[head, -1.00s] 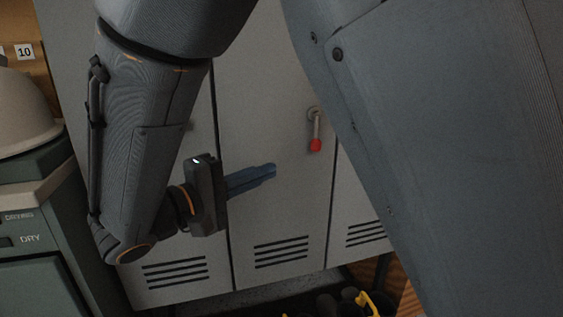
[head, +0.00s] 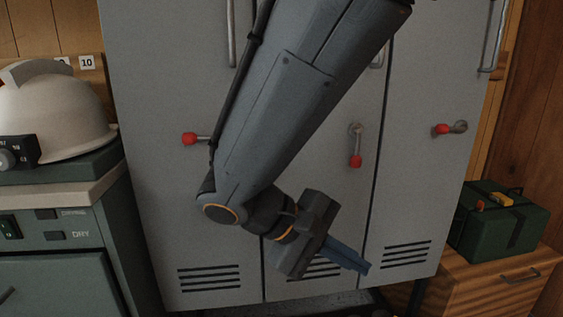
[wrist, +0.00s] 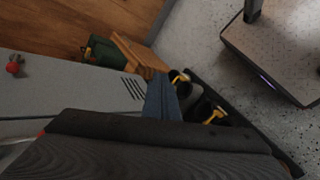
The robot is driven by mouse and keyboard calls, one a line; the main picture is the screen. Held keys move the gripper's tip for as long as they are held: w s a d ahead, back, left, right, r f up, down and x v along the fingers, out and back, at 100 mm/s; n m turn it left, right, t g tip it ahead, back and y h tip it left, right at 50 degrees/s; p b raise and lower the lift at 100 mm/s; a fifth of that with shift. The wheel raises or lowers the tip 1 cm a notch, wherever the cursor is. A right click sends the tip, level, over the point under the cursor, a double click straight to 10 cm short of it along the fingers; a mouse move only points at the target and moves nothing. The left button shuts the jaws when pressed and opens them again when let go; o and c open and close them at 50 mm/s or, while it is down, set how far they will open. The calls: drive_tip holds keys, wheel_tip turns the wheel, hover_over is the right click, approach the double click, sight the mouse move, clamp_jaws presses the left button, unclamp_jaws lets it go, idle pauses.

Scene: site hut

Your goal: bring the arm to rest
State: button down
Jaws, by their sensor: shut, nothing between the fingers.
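My gripper (head: 352,261) is in front of the lower part of the grey lockers (head: 310,205) in the head view. Its blue fingers are together with nothing between them, and they point down and to the right. The fingers also show in the wrist view (wrist: 160,98). My arm comes down from the top right, bends at a low joint, and hides part of the middle locker door.
The lockers have red-tipped handles (head: 355,160). A white helmet (head: 55,110) rests on the green cabinet (head: 60,245) at left. A green box (head: 497,228) stands on a wooden cabinet (head: 505,285) at right. In the wrist view, black and yellow items (wrist: 207,110) are near the floor.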

drive_tip(key=s+a+f+m+g+y, duration=0.15)
drive_tip(key=s+a+f+y, duration=0.4)
drive_tip(key=y, duration=0.55)
drive_tip(key=s+d+r+m+p, duration=0.1)
drive_tip(key=d+r+m+p, duration=0.1)
drive_tip(key=d+r+p, duration=0.4)
drive_tip(key=s+d+r+m+p, duration=0.1)
drive_tip(key=d+r+m+p, duration=0.1)
drive_tip(key=d+r+p, duration=0.4)
wheel_tip(320, 180, up, 5)
drive_tip(key=p, duration=1)
drive_tip(key=shift+s+m+h+p, duration=0.2)
drive_tip(key=shift+m+h+p, duration=0.1)
drive_tip(key=shift+m+h, duration=0.1)
drive_tip(key=c, duration=2.5)
unclamp_jaws()
